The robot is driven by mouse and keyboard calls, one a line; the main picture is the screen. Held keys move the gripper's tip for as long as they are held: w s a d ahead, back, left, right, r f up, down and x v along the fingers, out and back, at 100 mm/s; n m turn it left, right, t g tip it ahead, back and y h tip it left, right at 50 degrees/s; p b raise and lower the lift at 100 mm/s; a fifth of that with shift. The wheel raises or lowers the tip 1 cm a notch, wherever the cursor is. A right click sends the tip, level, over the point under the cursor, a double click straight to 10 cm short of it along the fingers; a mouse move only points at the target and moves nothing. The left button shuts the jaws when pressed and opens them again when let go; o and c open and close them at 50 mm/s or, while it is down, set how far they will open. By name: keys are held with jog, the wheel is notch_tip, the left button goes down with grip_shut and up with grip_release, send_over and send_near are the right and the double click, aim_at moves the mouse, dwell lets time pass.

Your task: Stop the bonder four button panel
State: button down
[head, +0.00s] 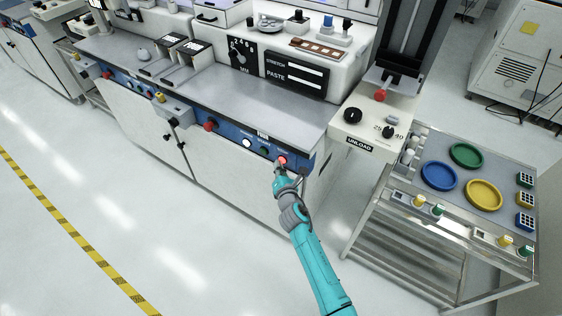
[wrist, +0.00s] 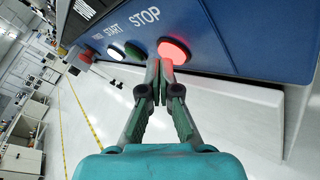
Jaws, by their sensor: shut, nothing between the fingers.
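The bonder's blue button panel (head: 230,134) runs along the front edge of the grey bench. In the wrist view, the red button (wrist: 174,50) under the STOP label glows. A dark green button (wrist: 133,50) sits to its left near the START label, then a white lit button (wrist: 115,53) and a red mushroom knob (wrist: 85,52). My gripper (wrist: 160,72) is shut and empty, its fingertips at the lower left edge of the red STOP button. I cannot tell whether they touch it. In the head view the red button (head: 282,159) shows just above my gripper (head: 279,170).
A cream box (head: 358,133) labelled UNLOAD, with black knobs, projects at the bench's right end. A metal cart (head: 440,212) with coloured dishes stands to the right. A grey box (head: 173,109) with a yellow button juts out on the left. The floor in front is clear.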

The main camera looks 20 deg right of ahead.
dwell(0.6)
jog(key=shift+s+a, duration=0.45)
jog(key=shift+a, duration=0.15)
jog(key=shift+s+a, duration=0.75)
jog(key=shift+a, duration=0.25)
jog(key=shift+s+a, duration=0.75)
jog(key=shift+a, duration=0.25)
